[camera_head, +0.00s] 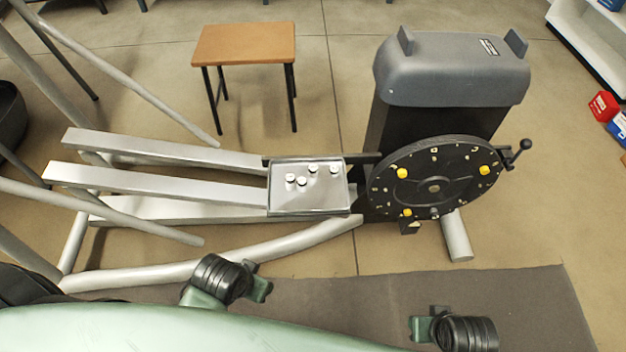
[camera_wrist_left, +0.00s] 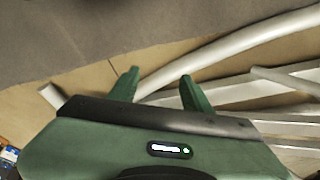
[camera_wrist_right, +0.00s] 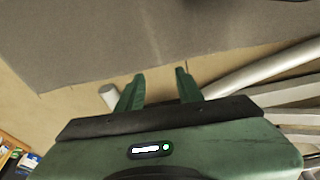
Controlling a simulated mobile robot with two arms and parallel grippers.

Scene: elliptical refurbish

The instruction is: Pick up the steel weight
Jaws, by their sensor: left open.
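I cannot single out the steel weight with certainty. Several small pale, round pieces (camera_head: 302,180) lie in a shallow metal tray (camera_head: 279,208) on the elliptical's rails in the head view. A dark disc (camera_head: 462,193) to the right carries yellow round pieces (camera_head: 485,170), and a small grey piece (camera_head: 434,212) shows near its lower rim. My left gripper (camera_wrist_left: 160,80) is open and empty, in front of and below the tray. My right gripper (camera_wrist_right: 160,78) is open and empty, lower right in the head view. Both are apart from the tray and disc.
The grey elliptical housing (camera_head: 450,75) stands behind the disc. A crank handle (camera_head: 520,150) sticks out at the disc's right. A brown-topped stool (camera_head: 245,43) stands behind the rails. Pale tubes (camera_head: 120,200) crowd the left. A grey mat (camera_head: 520,300) lies in front.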

